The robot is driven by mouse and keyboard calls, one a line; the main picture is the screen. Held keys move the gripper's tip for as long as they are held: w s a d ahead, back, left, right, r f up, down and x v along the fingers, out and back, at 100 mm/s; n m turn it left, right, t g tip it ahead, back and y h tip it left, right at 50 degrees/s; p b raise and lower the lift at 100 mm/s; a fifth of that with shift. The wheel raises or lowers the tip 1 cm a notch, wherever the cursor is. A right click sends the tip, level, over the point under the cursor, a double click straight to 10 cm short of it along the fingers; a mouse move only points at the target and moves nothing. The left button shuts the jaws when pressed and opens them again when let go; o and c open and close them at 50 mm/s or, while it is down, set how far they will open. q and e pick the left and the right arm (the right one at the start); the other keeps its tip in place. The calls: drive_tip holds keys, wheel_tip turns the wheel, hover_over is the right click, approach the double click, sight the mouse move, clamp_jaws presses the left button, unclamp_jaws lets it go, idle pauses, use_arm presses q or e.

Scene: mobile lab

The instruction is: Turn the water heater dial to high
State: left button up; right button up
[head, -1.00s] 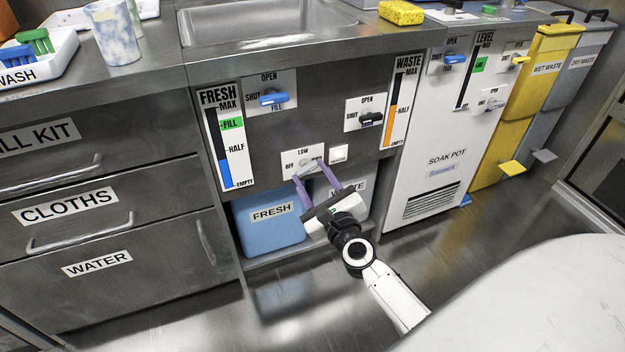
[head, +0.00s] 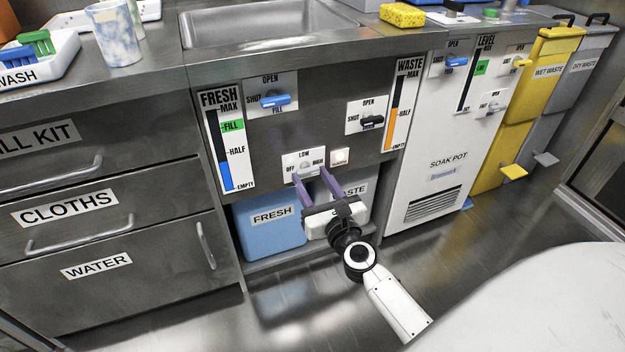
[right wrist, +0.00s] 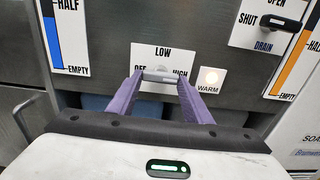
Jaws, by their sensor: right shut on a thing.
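The water heater dial (right wrist: 158,76) is a small grey handle on a white plate (head: 291,157) marked OFF, LOW and HIGH, below the sink. In the right wrist view the handle lies about level, between OFF on the left and HIGH on the right. I cannot tell which end is its pointer. My right gripper (head: 309,174) has its purple fingers at the plate, shut on the dial handle; the fingertips (right wrist: 159,77) hide its ends and part of the lettering. My left gripper is not in view.
A lamp marked WARM (right wrist: 211,78) glows right of the plate. A blue FRESH tank (head: 268,228) and a pale WASTE tank (head: 357,190) stand below. Black drain (head: 372,122) and blue fill (head: 275,101) handles are above. The floor in front is clear.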

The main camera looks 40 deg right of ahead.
drive_tip(key=o, duration=1.1)
drive_tip(key=shift+c, duration=0.2)
drive_tip(key=shift+s, duration=0.1)
drive_tip(key=v, duration=1)
